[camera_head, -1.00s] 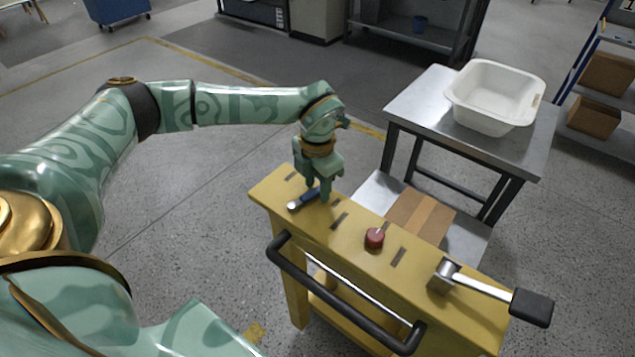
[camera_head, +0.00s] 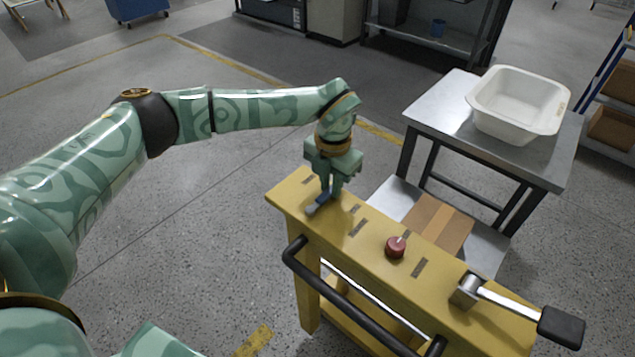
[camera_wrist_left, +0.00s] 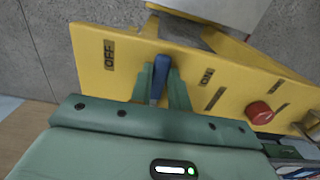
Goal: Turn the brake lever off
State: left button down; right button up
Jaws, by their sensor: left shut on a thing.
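The brake lever (camera_head: 317,206), short with a blue handle, is on top of a yellow bench (camera_head: 378,268), near its far left end. My left gripper (camera_head: 331,194) reaches down from above and is shut on its handle. In the left wrist view, the blue handle (camera_wrist_left: 160,78) is between the two green fingers. The OFF mark (camera_wrist_left: 108,52) is to its left and the ON mark (camera_wrist_left: 206,76) to its right; the handle is between them. The fingers hide part of the lever. My right gripper is not in view.
A red button (camera_head: 396,246) and a larger lever with a black grip (camera_head: 561,327) are further right on the bench. A black rail (camera_head: 345,297) runs along its front. A metal table (camera_head: 447,112) with a white tub (camera_head: 521,103) stands behind right. The floor left is clear.

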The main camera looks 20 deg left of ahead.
aim_at(330, 189)
pick_arm(q)
jog(key=c, duration=1.3)
grip_release()
jog(key=shift+a, duration=0.1)
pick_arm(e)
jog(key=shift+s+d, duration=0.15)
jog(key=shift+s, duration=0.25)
pick_arm(q)
notch_tip(330, 189, up, 16)
jog(key=shift+r+p, duration=0.2)
jog(key=shift+p, duration=0.95)
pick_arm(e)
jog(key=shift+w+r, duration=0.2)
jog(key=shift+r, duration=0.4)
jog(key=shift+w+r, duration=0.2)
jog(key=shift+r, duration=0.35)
